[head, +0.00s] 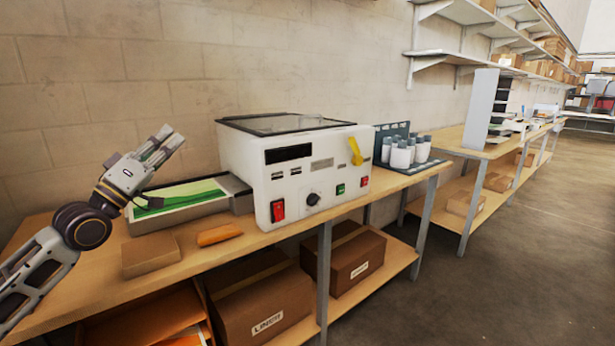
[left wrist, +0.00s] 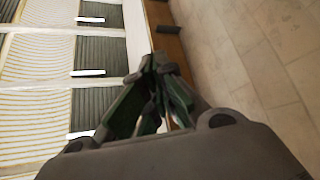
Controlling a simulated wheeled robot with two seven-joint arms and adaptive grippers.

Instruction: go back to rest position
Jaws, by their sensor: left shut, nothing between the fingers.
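My left gripper (head: 158,145) is shut and empty, raised above the left part of the wooden bench (head: 75,292). In the head view it stands in front of a grey tray (head: 190,213) holding green and white sheets (head: 190,192). In the left wrist view the gripper fingers (left wrist: 155,95) are together with nothing between them. The white roll laminator (head: 300,170) stands on the bench to the right of the gripper, apart from it. It has a red switch, a dark knob and a yellow lever (head: 356,151). My right gripper is not in view.
A brown box (head: 150,255) and an orange object (head: 219,234) lie on the bench front. White bottles (head: 402,153) stand in a rack to the right of the laminator. Cardboard boxes (head: 262,300) fill the lower shelf. The floor at right (head: 500,270) is clear.

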